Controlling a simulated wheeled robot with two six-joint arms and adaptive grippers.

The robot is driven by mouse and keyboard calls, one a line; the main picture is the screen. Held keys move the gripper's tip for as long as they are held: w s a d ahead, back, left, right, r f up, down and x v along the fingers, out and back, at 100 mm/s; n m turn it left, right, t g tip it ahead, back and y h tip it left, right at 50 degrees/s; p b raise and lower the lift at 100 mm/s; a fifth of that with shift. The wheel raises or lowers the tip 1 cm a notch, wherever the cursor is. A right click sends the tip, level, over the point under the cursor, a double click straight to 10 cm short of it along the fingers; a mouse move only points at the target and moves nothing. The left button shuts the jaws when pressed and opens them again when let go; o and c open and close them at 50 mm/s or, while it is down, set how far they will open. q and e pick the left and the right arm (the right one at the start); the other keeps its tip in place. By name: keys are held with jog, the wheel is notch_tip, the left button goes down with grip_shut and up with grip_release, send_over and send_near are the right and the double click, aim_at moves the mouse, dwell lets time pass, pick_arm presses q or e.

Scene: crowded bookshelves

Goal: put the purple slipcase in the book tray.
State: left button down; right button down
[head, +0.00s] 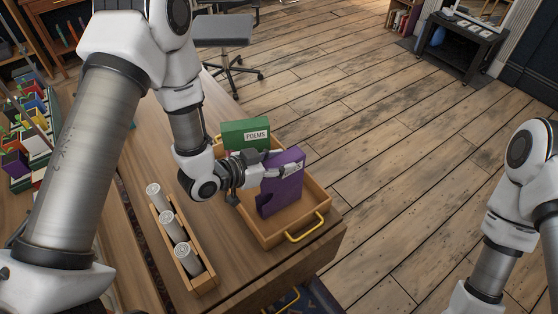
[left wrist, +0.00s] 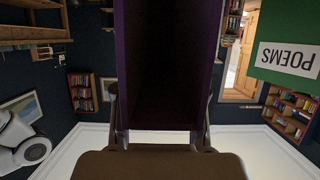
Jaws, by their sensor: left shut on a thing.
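The purple slipcase (head: 281,183) stands over the wooden book tray (head: 279,237), inside its rim as seen in the head view. I cannot tell whether it touches the tray floor. My left gripper (head: 280,172) is shut on the slipcase from the left. In the left wrist view the slipcase (left wrist: 168,65) fills the middle, its dark hollow side towards the camera, between the two fingers (left wrist: 158,120). A green book labelled POEMS (head: 246,135) stands at the tray's far end; it also shows in the left wrist view (left wrist: 285,62). My right gripper is out of view.
A narrow wooden holder with white cylinders (head: 173,232) lies left of the tray on the table (head: 215,264). The tray has a yellow handle (head: 307,229) near the table's edge. Colourful books (head: 25,140) crowd the far left. A grey stool (head: 222,31) stands behind.

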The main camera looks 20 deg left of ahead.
pick_arm(q)
jog(key=shift+a, duration=0.1)
jog(key=c, duration=0.7)
grip_release()
jog(key=shift+f, duration=0.15)
jog(key=shift+o, duration=0.2)
jog(key=shift+r, duration=0.3)
jog(key=shift+s+a, duration=0.15)
jog(key=shift+s, duration=0.1)
jog(key=p+v, duration=0.3)
jog(key=v, duration=0.8)
jog(key=shift+s, duration=0.2)
